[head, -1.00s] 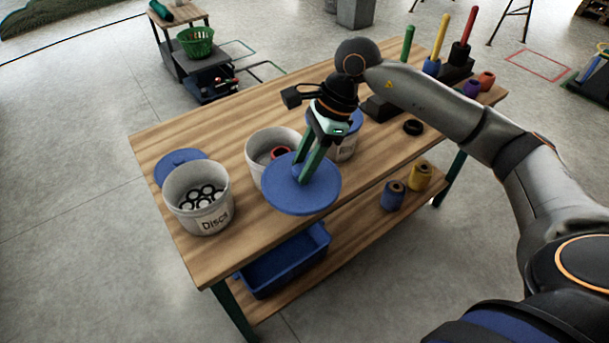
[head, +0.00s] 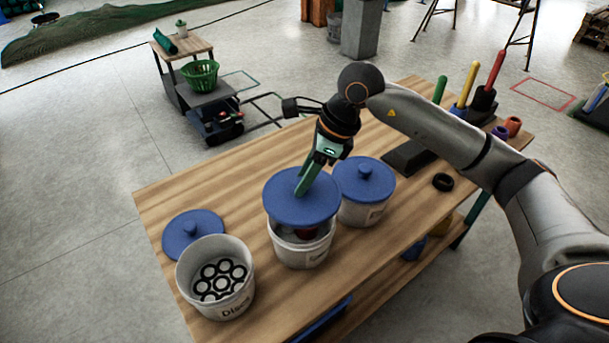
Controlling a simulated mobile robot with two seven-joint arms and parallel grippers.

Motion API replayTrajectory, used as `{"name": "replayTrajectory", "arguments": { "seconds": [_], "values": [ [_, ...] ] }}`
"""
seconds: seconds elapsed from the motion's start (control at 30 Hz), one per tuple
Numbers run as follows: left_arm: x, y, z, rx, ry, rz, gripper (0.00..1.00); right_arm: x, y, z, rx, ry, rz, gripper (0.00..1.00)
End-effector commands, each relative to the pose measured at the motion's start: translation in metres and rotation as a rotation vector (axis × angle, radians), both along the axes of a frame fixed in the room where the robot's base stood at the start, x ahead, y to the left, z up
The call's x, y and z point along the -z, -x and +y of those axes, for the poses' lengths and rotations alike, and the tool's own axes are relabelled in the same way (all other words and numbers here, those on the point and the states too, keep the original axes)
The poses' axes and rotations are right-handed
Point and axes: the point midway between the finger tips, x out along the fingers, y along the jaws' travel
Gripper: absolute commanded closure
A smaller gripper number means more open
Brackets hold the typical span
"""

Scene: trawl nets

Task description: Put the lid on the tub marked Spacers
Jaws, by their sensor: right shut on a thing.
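My right gripper (head: 303,190) is shut on a round blue lid (head: 323,206), holding it from above over the middle white tub (head: 300,255). The lid is slightly tilted and apart from the tub's rim: a gap shows at the front, with something red inside. The middle tub's label is too small to read surely; it seems to begin with S. The lid hides the tub's back rim and most of its contents. My left gripper is not in view.
An open tub marked Discs (head: 238,300) holds black rings at the left; a loose blue lid (head: 193,238) lies behind it. A tub (head: 352,212) with its blue lid on stands close at right.

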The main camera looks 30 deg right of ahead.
Motion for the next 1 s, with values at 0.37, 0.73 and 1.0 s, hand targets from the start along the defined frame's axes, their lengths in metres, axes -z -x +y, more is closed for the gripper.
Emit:
{"name": "replayTrajectory", "arguments": {
  "seconds": [0.37, 0.73, 1.0],
  "values": [
    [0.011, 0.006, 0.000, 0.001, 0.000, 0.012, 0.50, 0.012, 0.000, 0.000, 0.000, 0.001, 0.001, 1.00],
    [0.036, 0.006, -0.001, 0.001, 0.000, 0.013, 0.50, 0.048, 0.000, 0.000, -0.001, 0.000, 0.000, 1.00],
    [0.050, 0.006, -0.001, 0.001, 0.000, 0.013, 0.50, 0.064, 0.000, 0.000, -0.001, 0.000, 0.000, 1.00]
  ]
}}
